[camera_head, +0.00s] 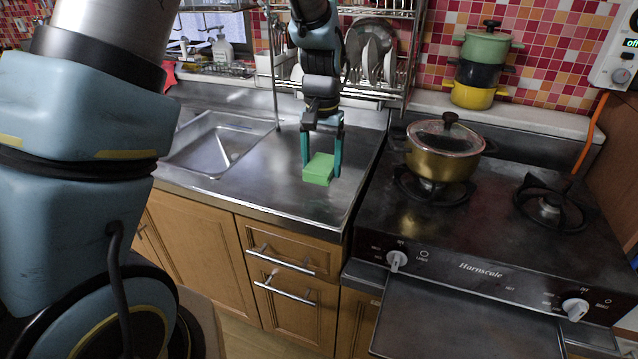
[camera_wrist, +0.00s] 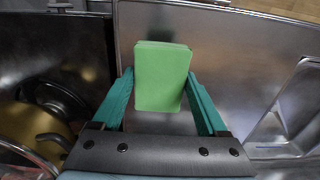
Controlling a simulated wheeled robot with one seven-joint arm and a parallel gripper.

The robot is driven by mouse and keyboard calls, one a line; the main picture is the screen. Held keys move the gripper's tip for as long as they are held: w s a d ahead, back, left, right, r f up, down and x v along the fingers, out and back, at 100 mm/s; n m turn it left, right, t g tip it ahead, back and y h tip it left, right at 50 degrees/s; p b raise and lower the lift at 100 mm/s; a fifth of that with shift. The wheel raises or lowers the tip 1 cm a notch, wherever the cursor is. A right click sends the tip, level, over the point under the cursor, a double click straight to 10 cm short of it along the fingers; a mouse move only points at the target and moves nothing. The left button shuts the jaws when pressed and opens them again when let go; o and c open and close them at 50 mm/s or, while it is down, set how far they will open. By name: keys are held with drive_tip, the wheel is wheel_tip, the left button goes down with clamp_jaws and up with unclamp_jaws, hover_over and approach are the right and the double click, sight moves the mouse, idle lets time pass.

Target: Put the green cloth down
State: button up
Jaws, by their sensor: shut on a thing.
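The green cloth (camera_head: 318,169) is a bright green block-shaped piece at the steel counter between the sink and the stove. My gripper (camera_head: 321,170) points down with its teal fingers on either side of the cloth, shut on it. In the wrist view the green cloth (camera_wrist: 162,78) sits between the two fingertips (camera_wrist: 162,84) and reaches beyond them. The steel counter (camera_head: 270,190) is right below it. I cannot tell whether the cloth touches the counter or hangs just above it.
The sink (camera_head: 215,145) lies to the left. A gold pot with a glass lid (camera_head: 443,150) stands on the stove (camera_head: 480,215) to the right. A dish rack (camera_head: 385,85) with plates is behind my arm. The counter around the cloth is clear.

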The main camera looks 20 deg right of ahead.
sight(321, 197)
drive_tip(key=shift+f+p, duration=0.7)
drive_tip(key=shift+f, duration=2.55)
drive_tip(key=shift+f, duration=0.2)
drive_tip(key=o, duration=1.5)
drive_tip(key=shift+r, duration=0.1)
drive_tip(key=shift+r, duration=0.1)
